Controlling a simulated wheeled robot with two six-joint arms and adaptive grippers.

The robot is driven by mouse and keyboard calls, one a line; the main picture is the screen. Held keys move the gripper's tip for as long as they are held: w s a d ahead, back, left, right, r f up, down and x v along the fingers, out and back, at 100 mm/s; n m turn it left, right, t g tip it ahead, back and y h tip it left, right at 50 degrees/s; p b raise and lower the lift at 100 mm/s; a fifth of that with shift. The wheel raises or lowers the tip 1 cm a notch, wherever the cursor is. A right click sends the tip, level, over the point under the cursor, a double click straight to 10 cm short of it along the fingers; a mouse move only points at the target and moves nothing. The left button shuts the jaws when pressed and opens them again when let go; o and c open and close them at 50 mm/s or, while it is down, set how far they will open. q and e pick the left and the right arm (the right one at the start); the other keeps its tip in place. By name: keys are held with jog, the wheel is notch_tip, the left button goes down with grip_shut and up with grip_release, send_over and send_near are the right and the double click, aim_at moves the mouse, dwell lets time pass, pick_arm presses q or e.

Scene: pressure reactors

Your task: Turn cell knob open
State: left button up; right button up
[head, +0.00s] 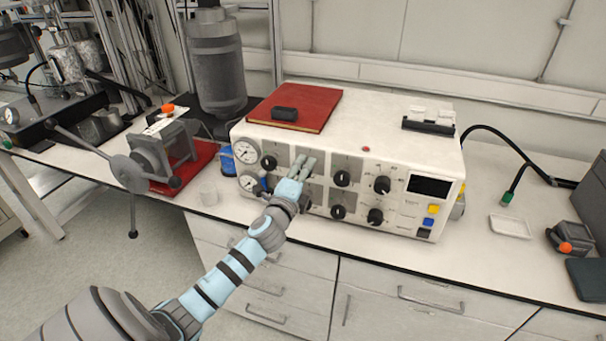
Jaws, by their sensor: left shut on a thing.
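The white control box (400,154) stands on the bench. Its front panel carries several black knobs, including an upper left knob (269,162), an upper middle knob (342,178), an upper right knob (382,185), a lower middle knob (338,212) and a lower right knob (375,216). My left gripper (302,166) reaches the front panel between the upper left and upper middle knobs. Its fingers are shut on a knob that they hide. I cannot read the labels or see that knob's angle. My right gripper is not in view.
Two dial gauges, one at the top left of the panel (246,151), sit beside my gripper. A red book (310,101) lies on the box. A white tray (510,226) lies to the right.

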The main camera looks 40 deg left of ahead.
pick_arm(q)
jog(key=n+b, duration=0.1)
jog(key=n, duration=0.4)
jog(key=shift+f+n+b, duration=0.2)
jog(key=shift+n+b, duration=0.1)
jog(key=shift+b, duration=0.05)
jog(key=n+b, duration=0.1)
jog(key=n, duration=0.3)
jog(key=shift+n, duration=0.4)
jog(key=shift+b, duration=0.3)
jog(key=o, duration=1.1)
jog(key=shift+r, duration=0.1)
jog(key=shift+o, duration=0.2)
jog(key=v, duration=1.2)
